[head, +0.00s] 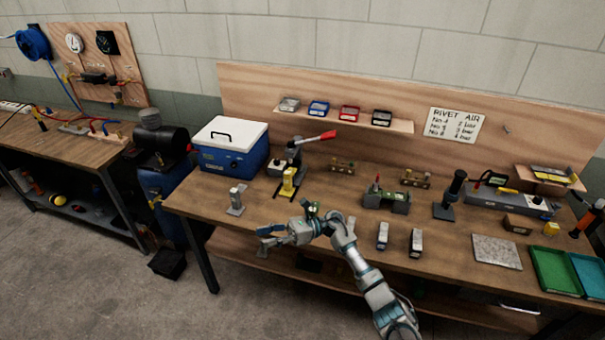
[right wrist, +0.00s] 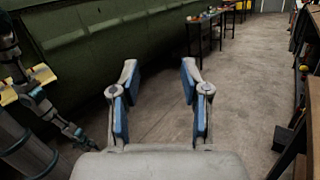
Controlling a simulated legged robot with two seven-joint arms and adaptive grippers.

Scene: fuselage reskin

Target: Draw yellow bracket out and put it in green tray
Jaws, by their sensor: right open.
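The green tray (head: 554,270) lies at the bench's right end and looks empty. My right gripper (head: 264,243) is open near the bench's front edge, in front of the bracket and apart from it. In the right wrist view its blue-padded fingers (right wrist: 158,95) are spread with nothing between them.
A blue tray (head: 590,272) adjoins the green one. A blue box with a white lid (head: 232,146) stands left of the press. A small grey clamp (head: 236,200) is near the front edge. Two small blocks (head: 383,236) and a grey plate (head: 497,251) lie toward the right.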

